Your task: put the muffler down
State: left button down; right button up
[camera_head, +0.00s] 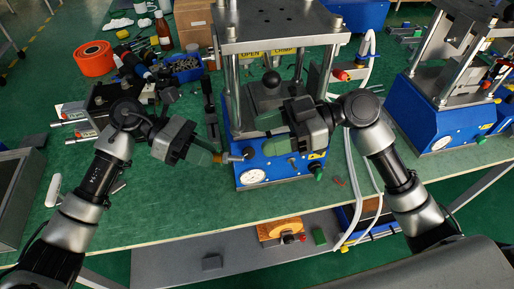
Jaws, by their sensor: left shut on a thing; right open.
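The muffler (232,157) looks like a small metal cylinder with a brassy end. My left gripper (214,156) is shut on it and holds it out to the right, in front of the blue base of the crimping press (270,170). Whether the muffler touches the press base is hard to tell. My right gripper (293,146) is open and empty in front of the press, its green fingertips apart. It hides part of the press base.
The green bench top (150,205) is clear at the front left. A blue bin (186,68), an orange spool (94,58), a brown bottle (163,30) and a cardboard box (194,22) stand at the back left. White hoses (352,170) hang right of the press. A second press (445,120) stands at right.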

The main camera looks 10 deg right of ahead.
aim_at(231, 159)
notch_tip(231, 159, down, 4)
jog(key=s+d+r+m+t+h, duration=0.1)
jog(key=s+d+m+t+h, duration=0.15)
jog(key=m+t, duration=0.2)
jog(key=shift+t, duration=0.55)
jog(key=x, duration=1.1)
jog(key=shift+s+a+f, duration=0.1)
jog(key=shift+a+f, duration=0.15)
jog(key=shift+a, duration=0.2)
jog(key=shift+c, duration=0.4)
jog(key=shift+y, duration=0.25)
jog(key=c, duration=0.7)
jog(key=o, duration=0.8)
jog(key=v, duration=1.2)
jog(key=shift+r, duration=0.1)
